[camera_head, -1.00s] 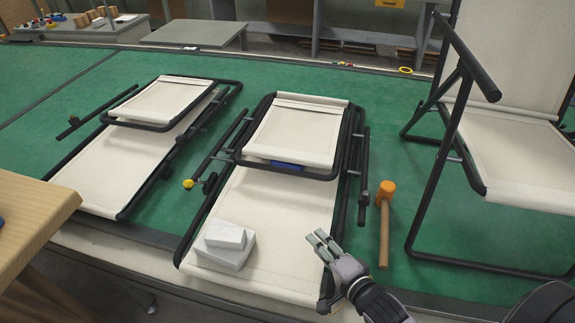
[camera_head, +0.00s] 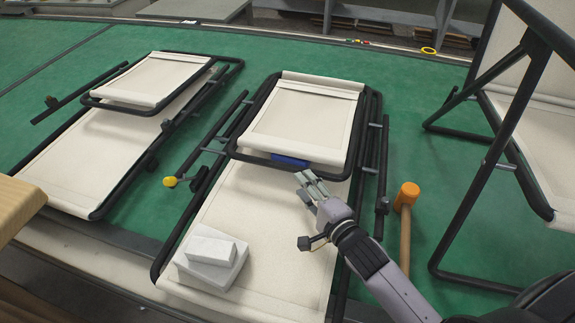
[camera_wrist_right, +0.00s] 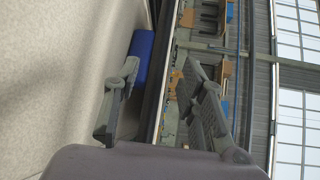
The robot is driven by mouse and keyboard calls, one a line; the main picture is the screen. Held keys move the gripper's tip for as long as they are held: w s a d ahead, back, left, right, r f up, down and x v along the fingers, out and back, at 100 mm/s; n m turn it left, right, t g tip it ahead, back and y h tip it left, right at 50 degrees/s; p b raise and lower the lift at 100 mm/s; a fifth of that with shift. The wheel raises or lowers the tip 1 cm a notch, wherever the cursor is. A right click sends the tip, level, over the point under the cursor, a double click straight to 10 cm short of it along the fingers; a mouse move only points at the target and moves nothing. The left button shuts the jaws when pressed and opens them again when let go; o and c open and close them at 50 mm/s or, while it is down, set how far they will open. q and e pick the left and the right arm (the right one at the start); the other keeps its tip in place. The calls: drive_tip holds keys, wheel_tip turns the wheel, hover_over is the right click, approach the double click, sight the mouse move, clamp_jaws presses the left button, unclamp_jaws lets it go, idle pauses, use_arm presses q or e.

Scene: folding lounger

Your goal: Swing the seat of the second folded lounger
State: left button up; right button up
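The middle folded lounger (camera_head: 265,215) lies on the green bench top. Its cream seat panel (camera_head: 300,118) lies folded over the frame, edged by a black tube. A blue piece (camera_head: 290,160) shows at the seat's near edge, and also in the right wrist view (camera_wrist_right: 142,56). My right gripper (camera_head: 308,182) is just in front of that edge, below the blue piece. Its fingers (camera_wrist_right: 160,95) are spread, with the blue piece and seat edge beyond them; I cannot tell whether they touch. A second folded lounger (camera_head: 95,155) lies at left. My left gripper is not in view.
White blocks (camera_head: 210,257) rest on the middle lounger's near end. An orange-headed mallet (camera_head: 406,200) lies to its right. An unfolded lounger (camera_head: 545,150) stands at the far right. A wooden table edge (camera_head: 18,208) is at left. Bare green surface shows between the loungers.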

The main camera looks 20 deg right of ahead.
sight(291, 171)
drive_tip(key=x, duration=0.4)
drive_tip(key=shift+r, duration=0.15)
drive_tip(key=x, duration=0.4)
drive_tip(key=shift+w, duration=0.45)
drive_tip(key=shift+w+a+f, duration=0.15)
drive_tip(key=shift+w+f, duration=0.05)
drive_tip(key=shift+f, duration=0.05)
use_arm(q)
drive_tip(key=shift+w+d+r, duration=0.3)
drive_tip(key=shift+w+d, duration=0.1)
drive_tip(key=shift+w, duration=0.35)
use_arm(e)
drive_tip(key=shift+c, duration=0.4)
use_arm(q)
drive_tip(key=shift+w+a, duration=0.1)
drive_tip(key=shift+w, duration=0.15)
use_arm(e)
clamp_jaws()
